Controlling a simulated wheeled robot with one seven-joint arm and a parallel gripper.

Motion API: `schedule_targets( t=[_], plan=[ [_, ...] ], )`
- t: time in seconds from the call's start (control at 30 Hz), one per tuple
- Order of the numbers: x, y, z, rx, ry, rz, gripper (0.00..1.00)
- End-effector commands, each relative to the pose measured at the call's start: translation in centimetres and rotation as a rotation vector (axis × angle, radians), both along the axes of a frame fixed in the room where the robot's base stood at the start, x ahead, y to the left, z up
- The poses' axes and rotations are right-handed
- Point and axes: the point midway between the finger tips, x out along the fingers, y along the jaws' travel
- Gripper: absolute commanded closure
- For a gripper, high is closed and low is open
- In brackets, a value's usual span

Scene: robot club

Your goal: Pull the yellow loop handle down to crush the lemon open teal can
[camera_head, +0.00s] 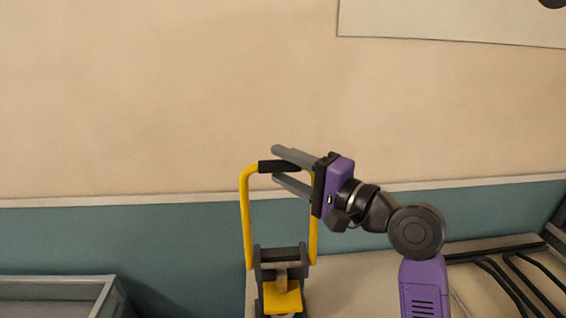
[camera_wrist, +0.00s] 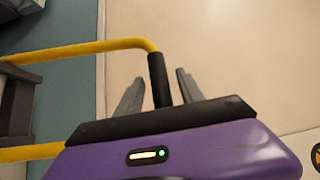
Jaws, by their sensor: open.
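The yellow loop handle (camera_head: 247,215) stands upright on the can crusher (camera_head: 282,256), with a black grip (camera_head: 265,167) across its top. My gripper (camera_head: 276,164) is open at the top of the loop, one finger above the grip and one below it. In the wrist view the black grip (camera_wrist: 159,85) lies between the two open fingers (camera_wrist: 159,76), with gaps showing on both sides. A yellow block (camera_head: 282,299) shows low in the crusher frame. I cannot make out the teal can in either view.
A grey open-topped bin (camera_head: 60,280) stands at the lower left. Black bars or cables (camera_head: 495,262) lie on the bench at the right. The wall (camera_head: 150,90) behind the handle is bare, with a pale board (camera_head: 450,22) at the upper right.

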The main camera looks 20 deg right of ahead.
Motion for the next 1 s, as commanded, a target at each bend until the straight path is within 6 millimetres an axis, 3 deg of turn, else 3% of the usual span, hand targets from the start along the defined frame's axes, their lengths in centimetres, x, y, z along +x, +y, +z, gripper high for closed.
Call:
schedule_targets(
  t=[0.37, 0.6, 1.0],
  plan=[
    [0.57, 0.3, -0.01, -0.001, 0.0, 0.0, 0.57],
    [0.55, 0.29, -0.03, -0.001, 0.0, 0.0, 1.0],
    [0.54, 0.27, -0.07, -0.001, 0.0, -0.001, 1.0]
  ],
)
